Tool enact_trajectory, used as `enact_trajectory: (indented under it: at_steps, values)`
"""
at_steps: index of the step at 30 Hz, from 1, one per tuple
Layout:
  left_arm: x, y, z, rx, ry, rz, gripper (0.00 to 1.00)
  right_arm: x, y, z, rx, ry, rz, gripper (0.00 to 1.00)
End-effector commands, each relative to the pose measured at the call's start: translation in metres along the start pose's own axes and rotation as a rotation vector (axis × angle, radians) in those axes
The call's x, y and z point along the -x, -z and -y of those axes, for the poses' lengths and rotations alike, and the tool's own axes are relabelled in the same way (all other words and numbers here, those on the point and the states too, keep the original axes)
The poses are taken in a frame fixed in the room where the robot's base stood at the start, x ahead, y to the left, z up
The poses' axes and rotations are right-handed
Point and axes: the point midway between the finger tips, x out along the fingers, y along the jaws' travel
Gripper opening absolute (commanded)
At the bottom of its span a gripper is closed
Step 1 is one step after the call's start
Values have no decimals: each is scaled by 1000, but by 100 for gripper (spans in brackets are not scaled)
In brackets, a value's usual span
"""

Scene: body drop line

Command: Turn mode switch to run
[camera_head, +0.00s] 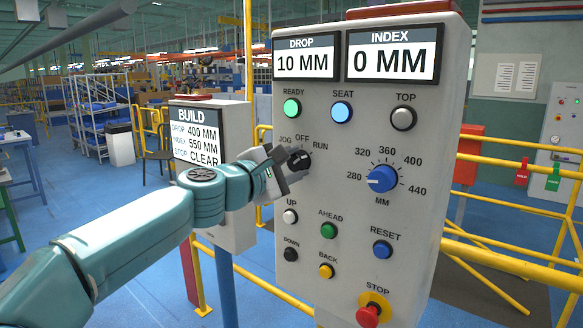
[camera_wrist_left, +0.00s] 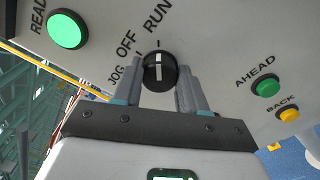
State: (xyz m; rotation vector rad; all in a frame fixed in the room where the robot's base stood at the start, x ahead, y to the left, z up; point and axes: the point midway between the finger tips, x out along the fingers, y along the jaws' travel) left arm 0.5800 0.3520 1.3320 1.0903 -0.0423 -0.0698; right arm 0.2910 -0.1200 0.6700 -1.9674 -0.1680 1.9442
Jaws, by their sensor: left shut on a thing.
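The mode switch (camera_head: 300,160) is a round black knob on the grey control panel, with JOG, OFF and RUN printed around its top. My left gripper (camera_head: 288,167) reaches it from the left, and its fingers partly hide the knob. In the left wrist view the knob (camera_wrist_left: 160,73) sits between the two fingers of my left gripper (camera_wrist_left: 159,84), which is shut on it. The knob's white line points straight up in that view, in line with a tick below the word RUN. My right gripper is not in view.
The panel (camera_head: 341,250) also has a large blue MM dial (camera_head: 382,179) to the right of the switch, several small buttons below and a red STOP button (camera_head: 369,315). A BUILD sign (camera_head: 196,134) stands behind my left wrist. Yellow rails (camera_head: 515,262) run at the right.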

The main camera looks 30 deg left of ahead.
Motion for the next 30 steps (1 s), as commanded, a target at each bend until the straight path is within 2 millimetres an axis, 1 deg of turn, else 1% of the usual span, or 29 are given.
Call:
enact_trajectory:
  at_steps: [16,17,18,19,27,30]
  values:
    - [0,0,0,-25,1,1,11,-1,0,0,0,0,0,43]
    - [0,0,0,-25,1,1,51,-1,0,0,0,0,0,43]
    - [0,0,0,-24,1,1,64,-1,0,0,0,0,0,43]
    - [0,0,0,-24,1,1,67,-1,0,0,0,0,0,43]
    - [1,0,0,-22,0,0,67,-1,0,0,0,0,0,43]
    - [7,0,1,-22,0,0,67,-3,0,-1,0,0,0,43]
